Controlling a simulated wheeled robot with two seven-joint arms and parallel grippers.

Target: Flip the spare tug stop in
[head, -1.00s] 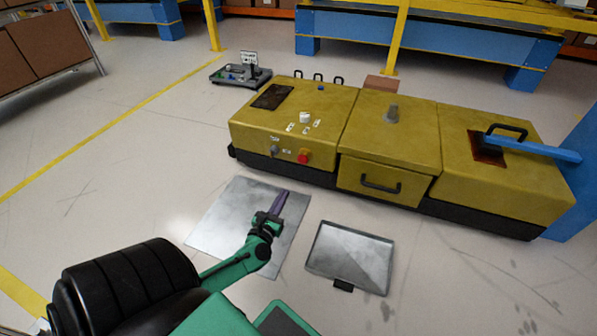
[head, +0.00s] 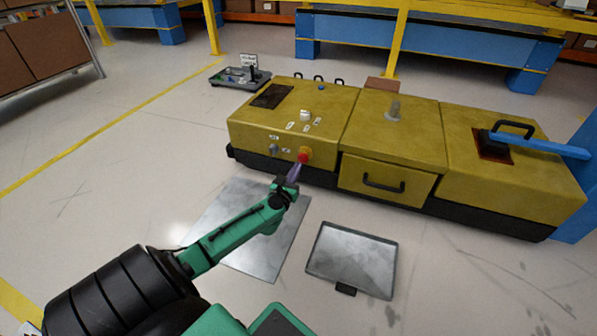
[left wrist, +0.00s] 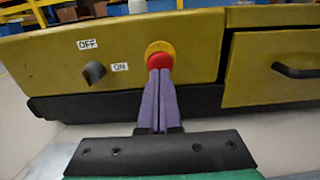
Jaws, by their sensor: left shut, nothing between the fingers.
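A red stop button (head: 305,154) with a yellow collar sits on the near side of the yellow tug (head: 395,135). In the left wrist view the red button (left wrist: 159,61) shows straight ahead, just above the purple fingertips. My left gripper (head: 296,170) is shut and empty, its fingers pointing at the button from the front and slightly below. The fingertips overlap the button's lower edge in the left wrist view; I cannot tell whether they touch it. A dark knob (left wrist: 94,72) with OFF and ON labels is left of the button. My right gripper is not in view.
A grey metal sheet (head: 225,235) and a shallow grey tray (head: 350,262) lie on the floor before the tug. The tug's drawer (head: 385,182) is right of the button. A grey board (head: 240,78) with small parts and a sign stands behind left.

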